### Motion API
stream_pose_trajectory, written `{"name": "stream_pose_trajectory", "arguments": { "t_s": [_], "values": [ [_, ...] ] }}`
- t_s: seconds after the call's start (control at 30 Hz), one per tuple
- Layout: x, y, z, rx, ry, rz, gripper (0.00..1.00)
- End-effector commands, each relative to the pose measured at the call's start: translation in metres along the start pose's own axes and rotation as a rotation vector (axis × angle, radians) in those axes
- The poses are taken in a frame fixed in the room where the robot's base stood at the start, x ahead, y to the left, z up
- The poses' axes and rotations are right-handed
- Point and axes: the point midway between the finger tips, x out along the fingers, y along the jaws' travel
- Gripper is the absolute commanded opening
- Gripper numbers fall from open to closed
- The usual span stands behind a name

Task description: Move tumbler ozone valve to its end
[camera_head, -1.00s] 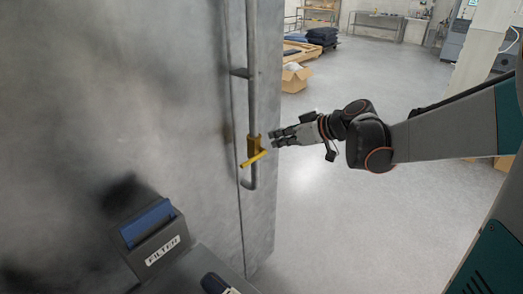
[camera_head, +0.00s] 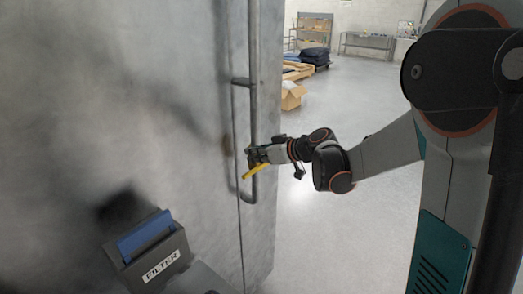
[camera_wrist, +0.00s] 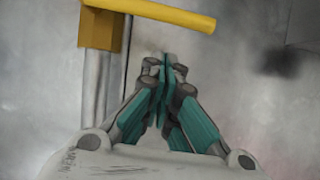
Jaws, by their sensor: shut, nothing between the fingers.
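The ozone valve is a yellow lever handle with a yellow body on a vertical metal pipe (camera_head: 254,60) along the grey washer wall. In the head view the handle (camera_head: 256,172) sticks out below my gripper (camera_head: 251,157), which covers most of the valve body. In the wrist view the handle (camera_wrist: 165,14) runs across the top, and the yellow body (camera_wrist: 98,30) sits on the pipe at upper left. My gripper (camera_wrist: 165,68) is shut and empty, with teal fingers together. Its tips are beside the valve body and below the handle in that picture; contact cannot be told.
A dark box labelled FILTER (camera_head: 160,266) with a blue top stands at lower left. The grey washer wall (camera_head: 150,80) fills the left side. The floor (camera_head: 340,235) to the right is open. A cardboard box (camera_head: 291,97) lies far behind.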

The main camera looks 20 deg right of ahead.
Motion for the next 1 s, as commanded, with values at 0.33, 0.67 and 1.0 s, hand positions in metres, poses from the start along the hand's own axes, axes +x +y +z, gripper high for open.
{"name": "stream_pose_trajectory", "arguments": {
  "t_s": [0.33,0.67,1.0],
  "values": [
    [0.005,0.000,0.023,0.000,0.000,0.000,0.00],
    [0.005,0.000,0.024,0.000,0.000,0.000,0.00],
    [0.011,-0.004,0.041,-0.001,-0.002,-0.001,0.00]
  ]
}}
